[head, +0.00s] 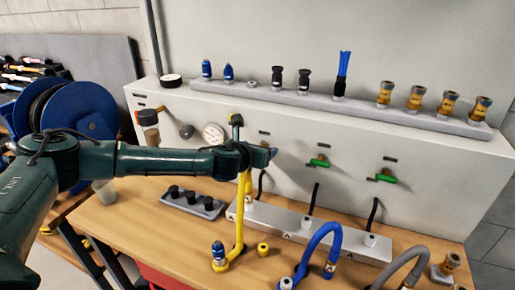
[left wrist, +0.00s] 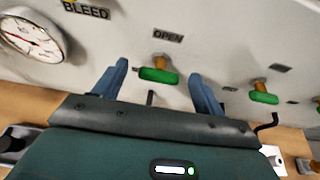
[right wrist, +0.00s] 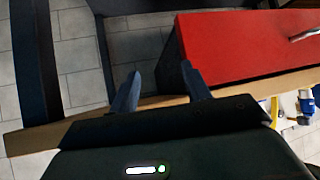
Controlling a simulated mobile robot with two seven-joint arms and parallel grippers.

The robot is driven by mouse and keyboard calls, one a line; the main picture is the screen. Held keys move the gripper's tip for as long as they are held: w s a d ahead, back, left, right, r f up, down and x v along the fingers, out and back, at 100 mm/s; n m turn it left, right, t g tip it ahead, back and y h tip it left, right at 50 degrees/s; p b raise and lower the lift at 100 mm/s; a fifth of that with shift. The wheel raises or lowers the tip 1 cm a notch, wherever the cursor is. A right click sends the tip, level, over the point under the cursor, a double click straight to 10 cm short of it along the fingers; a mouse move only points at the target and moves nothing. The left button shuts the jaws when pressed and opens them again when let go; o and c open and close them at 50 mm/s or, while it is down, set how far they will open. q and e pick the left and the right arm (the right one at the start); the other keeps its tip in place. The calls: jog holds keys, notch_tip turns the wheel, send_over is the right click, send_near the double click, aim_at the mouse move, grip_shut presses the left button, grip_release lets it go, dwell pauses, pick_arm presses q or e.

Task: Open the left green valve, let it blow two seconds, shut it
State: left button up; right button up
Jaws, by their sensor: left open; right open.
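The left green valve handle (left wrist: 158,75) shows in the left wrist view, lying level below the OPEN label (left wrist: 168,36) with its brass stem behind it. My left gripper (left wrist: 158,88) is open, with one finger on each side of this handle; I cannot tell whether either touches it. In the head view my left gripper (head: 254,146) is against the panel front and hides this valve. My right gripper (right wrist: 163,92) is open and empty in the right wrist view, near the wooden table edge and a red drawer unit (right wrist: 245,45).
Two more green valves, a middle one (head: 318,162) and a right one (head: 382,178), sit on the panel. A gauge (head: 213,133) is to the left. A yellow hose (head: 239,225) hangs below my left gripper. A blue hose (head: 318,240) and grey manifold (head: 340,236) stand on the table.

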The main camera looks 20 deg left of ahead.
pick_arm(q)
jog(key=shift+c, duration=0.2)
jog(key=c, duration=0.9)
jog(key=shift+c, duration=0.2)
jog(key=n+t+h+b, duration=0.1)
jog(key=n+h+b, duration=0.1)
jog(key=n, duration=0.2)
jog(key=a+f+n+h+b, duration=0.1)
jog(key=n+h+b, duration=0.1)
jog(key=n, duration=0.2)
jog(key=n+t+h+b, duration=0.1)
jog(key=n+h+b, duration=0.1)
jog(key=n, duration=0.3)
jog(key=shift+w+a+f+t+h, duration=0.1)
jog(key=shift+a+f+t+h, duration=0.2)
jog(key=shift+f+h, duration=0.1)
pick_arm(e)
jog(key=shift+w+a+f+t+y, duration=0.25)
jog(key=shift+a+f, duration=0.1)
jog(key=shift+a, duration=0.1)
jog(key=shift+w+a+f+t+y, duration=0.25)
jog(key=shift+a+f, duration=0.1)
jog(key=shift+a, duration=0.1)
